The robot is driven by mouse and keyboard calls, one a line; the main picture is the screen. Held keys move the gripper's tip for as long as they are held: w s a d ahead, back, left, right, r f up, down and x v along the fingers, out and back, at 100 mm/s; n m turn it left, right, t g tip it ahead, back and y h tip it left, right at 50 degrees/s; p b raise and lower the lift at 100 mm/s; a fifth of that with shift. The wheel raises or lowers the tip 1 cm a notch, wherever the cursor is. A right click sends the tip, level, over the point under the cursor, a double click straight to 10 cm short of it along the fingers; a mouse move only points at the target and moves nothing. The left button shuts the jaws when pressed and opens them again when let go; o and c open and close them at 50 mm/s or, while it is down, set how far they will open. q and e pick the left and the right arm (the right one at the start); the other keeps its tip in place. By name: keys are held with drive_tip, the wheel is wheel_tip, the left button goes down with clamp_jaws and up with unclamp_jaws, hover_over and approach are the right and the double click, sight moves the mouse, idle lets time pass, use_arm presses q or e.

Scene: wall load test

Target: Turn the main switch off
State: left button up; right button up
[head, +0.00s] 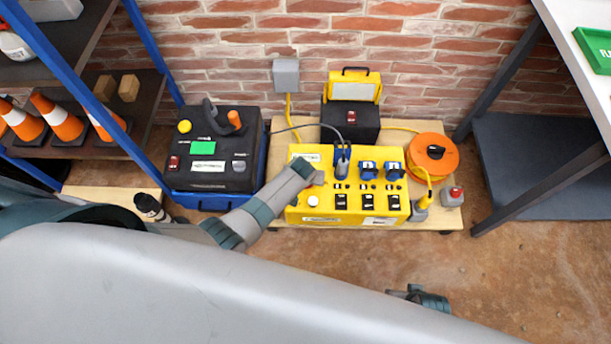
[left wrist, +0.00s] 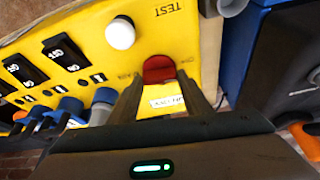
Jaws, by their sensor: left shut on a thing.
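The yellow load test box (head: 325,217) stands on a low wooden platform against the brick wall. My left gripper (head: 314,180) reaches its upper left part. In the left wrist view, my left gripper's two fingers (left wrist: 163,85) are shut on either side of a red switch (left wrist: 158,69) on the yellow panel (left wrist: 190,40). A white label (left wrist: 168,104) beside the switch is partly hidden. A white round button (left wrist: 121,33) marked TEST is nearby. A dark part of my right arm, perhaps its gripper (head: 421,297), shows low in the head view; its fingers are unclear.
Blue plugs (head: 369,170) and black breakers (head: 368,202) share the panel. An orange cable reel (head: 432,155) stands to the right and a black-and-blue machine (head: 212,165) to the left. Shelving with traffic cones (head: 62,120) is further left. Floor (head: 530,270) is clear at lower right.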

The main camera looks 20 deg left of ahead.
use_arm(q)
drive_tip(key=shift+d+n+y, duration=0.1)
drive_tip(key=shift+n+y, duration=0.2)
drive_tip(key=shift+n, duration=0.5)
use_arm(e)
drive_tip(key=shift+f, duration=0.3)
drive_tip(key=shift+s, duration=0.1)
use_arm(q)
drive_tip(key=o, duration=1)
drive_tip(key=shift+o, duration=0.2)
drive_tip(key=shift+r, duration=0.15)
drive_tip(key=shift+s+r, duration=0.1)
drive_tip(key=shift+r, duration=0.1)
drive_tip(key=p+v, duration=0.4)
drive_tip(key=v, duration=1.2)
drive_tip(key=shift+r+p, duration=0.35)
drive_tip(key=shift+p, duration=0.05)
use_arm(e)
wheel_tip(320, 180, down, 7)
drive_tip(key=t, duration=0.1)
drive_tip(key=shift+s+a+r, duration=0.2)
drive_tip(key=shift+s+a, duration=0.1)
drive_tip(key=shift+s, duration=0.05)
use_arm(q)
drive_tip(key=shift+s+d, duration=0.1)
drive_tip(key=shift+d, duration=0.05)
